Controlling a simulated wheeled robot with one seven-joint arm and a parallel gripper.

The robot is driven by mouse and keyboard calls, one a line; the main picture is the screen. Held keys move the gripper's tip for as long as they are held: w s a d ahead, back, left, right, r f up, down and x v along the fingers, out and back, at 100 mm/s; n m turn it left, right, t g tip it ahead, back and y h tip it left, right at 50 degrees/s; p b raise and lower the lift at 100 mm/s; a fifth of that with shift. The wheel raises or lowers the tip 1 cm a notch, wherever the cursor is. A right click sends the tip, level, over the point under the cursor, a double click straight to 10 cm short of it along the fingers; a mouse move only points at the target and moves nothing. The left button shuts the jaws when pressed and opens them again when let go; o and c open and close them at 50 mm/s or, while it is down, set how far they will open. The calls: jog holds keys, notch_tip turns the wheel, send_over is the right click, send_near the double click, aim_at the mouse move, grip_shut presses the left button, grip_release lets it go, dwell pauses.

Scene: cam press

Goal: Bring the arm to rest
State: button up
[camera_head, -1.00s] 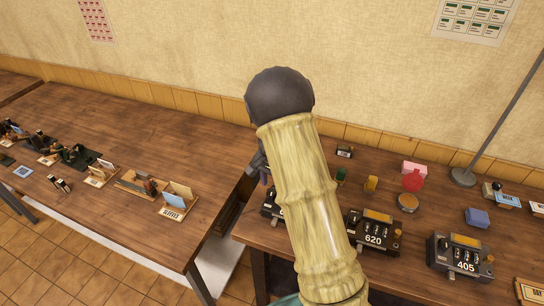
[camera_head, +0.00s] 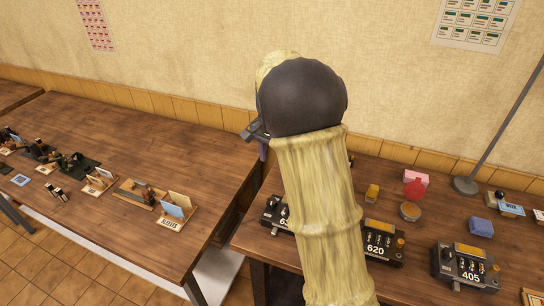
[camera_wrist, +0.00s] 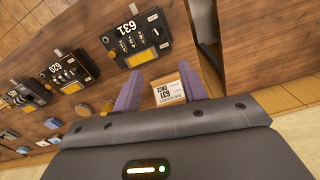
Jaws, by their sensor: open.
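My arm (camera_head: 318,205) rises from the bottom of the head view, in front of the right table, with its dark round joint (camera_head: 302,97) uppermost. My gripper (camera_head: 258,138) is mostly hidden behind that joint; only a dark part and a bit of purple finger show at its left. In the wrist view, my gripper (camera_wrist: 160,70) has its two purple fingers apart, open. A labelled card (camera_wrist: 166,90) shows between them; the frames do not show any contact.
Counter boxes marked 631 (camera_wrist: 141,38), 620 (camera_head: 379,243) and 405 (camera_head: 466,267) stand on the right table. Behind them are a red round piece (camera_head: 415,189), a blue block (camera_head: 481,227) and a lamp stand (camera_head: 466,186). The left table (camera_head: 150,135) has a wide bare area.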

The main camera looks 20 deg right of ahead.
jog(key=shift+s, duration=0.15)
jog(key=s+f+n+t, duration=0.1)
jog(key=s+n, duration=0.3)
jog(key=s, duration=0.6)
jog(key=s+a+f+n+t, duration=0.1)
jog(key=s+f+n, duration=0.2)
jog(key=s, duration=0.7)
jog(key=shift+s+f+n+t, duration=0.3)
jog(key=shift+s+f+n, duration=0.05)
jog(key=shift+n, duration=0.75)
